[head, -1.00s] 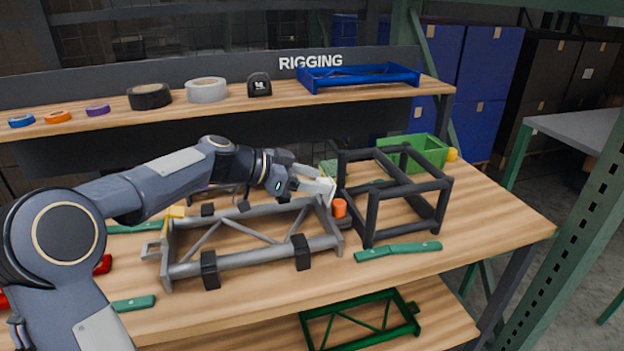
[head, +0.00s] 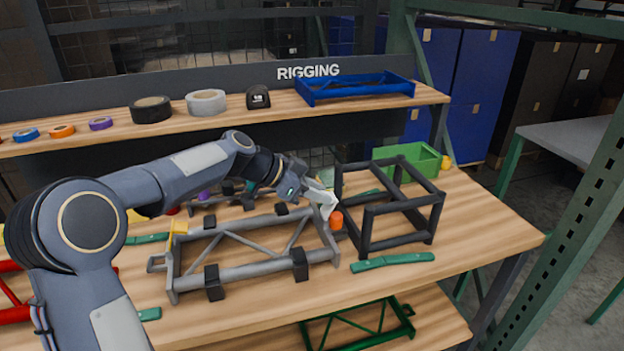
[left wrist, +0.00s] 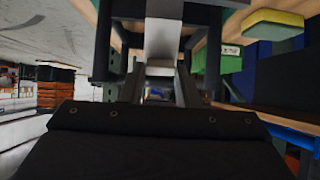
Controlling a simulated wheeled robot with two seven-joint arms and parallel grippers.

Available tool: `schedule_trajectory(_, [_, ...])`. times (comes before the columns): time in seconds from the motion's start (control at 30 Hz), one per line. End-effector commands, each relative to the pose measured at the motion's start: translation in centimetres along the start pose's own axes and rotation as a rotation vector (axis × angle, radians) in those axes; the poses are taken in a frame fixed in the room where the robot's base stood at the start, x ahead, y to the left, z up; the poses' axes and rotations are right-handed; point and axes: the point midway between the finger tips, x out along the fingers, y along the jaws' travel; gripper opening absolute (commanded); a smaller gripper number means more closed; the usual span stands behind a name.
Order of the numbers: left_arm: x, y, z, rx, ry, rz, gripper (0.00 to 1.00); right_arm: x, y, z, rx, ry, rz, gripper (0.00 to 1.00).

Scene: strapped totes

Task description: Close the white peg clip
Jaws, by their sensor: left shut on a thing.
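The white peg clip (head: 325,207) shows as a small pale shape at the right end of the grey frame, beside an orange piece. My left gripper (head: 318,196) is there, its fingers shut on the pale clip and hiding much of it. I cannot make out the clip's own jaws. My right gripper is not in view.
The grey frame (head: 245,268) with black blocks lies on the bench. The orange piece (head: 336,221) is beside my gripper. A black open frame (head: 400,242) stands close to the right, with a green bin (head: 412,160) behind it.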

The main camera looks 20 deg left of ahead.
Motion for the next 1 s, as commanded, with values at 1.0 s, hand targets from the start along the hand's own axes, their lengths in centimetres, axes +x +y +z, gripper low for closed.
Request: schedule_trajectory(1.0, [5.8, 0.0, -3.1, 0.003, -0.916, 0.0, 0.06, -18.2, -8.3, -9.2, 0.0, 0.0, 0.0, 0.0])
